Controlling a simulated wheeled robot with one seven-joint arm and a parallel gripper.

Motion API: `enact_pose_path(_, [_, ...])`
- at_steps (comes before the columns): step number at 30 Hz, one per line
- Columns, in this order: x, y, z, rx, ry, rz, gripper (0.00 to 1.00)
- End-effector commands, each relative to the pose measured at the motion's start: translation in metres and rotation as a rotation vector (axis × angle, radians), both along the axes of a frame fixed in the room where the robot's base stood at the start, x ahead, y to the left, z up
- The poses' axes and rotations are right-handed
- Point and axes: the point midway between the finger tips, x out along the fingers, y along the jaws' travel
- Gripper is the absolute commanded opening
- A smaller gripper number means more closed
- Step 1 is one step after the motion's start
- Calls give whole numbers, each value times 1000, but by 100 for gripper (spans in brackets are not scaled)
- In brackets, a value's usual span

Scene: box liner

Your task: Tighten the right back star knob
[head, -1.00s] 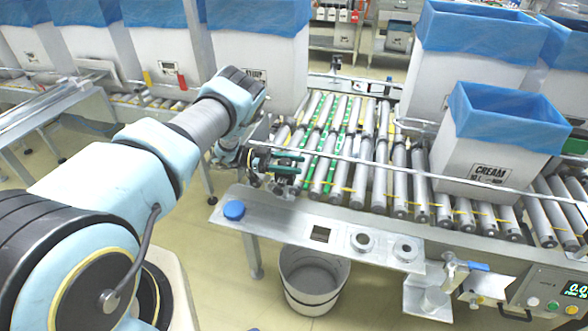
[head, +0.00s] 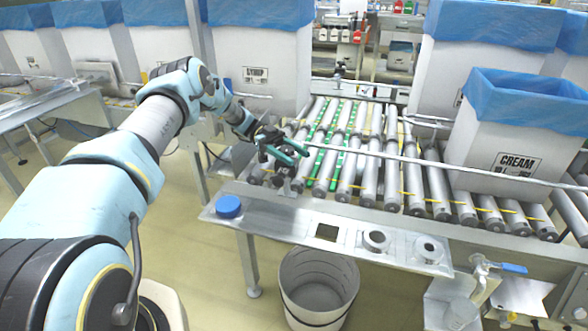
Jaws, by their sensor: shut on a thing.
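My gripper (head: 290,147), with green fingers, is at the near left corner of the roller conveyor (head: 350,165), above a dark bracket (head: 284,171) at the end of the near guide rail (head: 420,162). Its fingers point right and are shut on a small dark part that looks like a star knob, mostly hidden between and behind them. I cannot tell from this view whether it is the right back one. Another dark bracket (head: 338,72) stands at the far left end of the conveyor, apart from my gripper.
A CREAM carton (head: 505,150) with a blue liner stands on the rollers at the right. A steel shelf (head: 300,222) with a blue cap (head: 229,206) runs along the front. A bin (head: 318,285) stands below it. More lined cartons stand behind. Rollers between gripper and carton are clear.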

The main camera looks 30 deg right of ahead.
Motion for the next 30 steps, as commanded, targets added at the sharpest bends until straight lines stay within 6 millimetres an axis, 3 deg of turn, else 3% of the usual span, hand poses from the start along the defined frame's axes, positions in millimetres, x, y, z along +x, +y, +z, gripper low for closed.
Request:
enact_pose_path(1, [-1, 0, -7, -5, 2, -15, 0])
enact_pose_path(25, [-3, 2, -2, 4, 7, -85, 0])
enact_pose_path(26, [-3, 2, -2, 4, 7, -85, 58])
enact_pose_path(30, [-3, 2, -1, 3, 6, -84, 74])
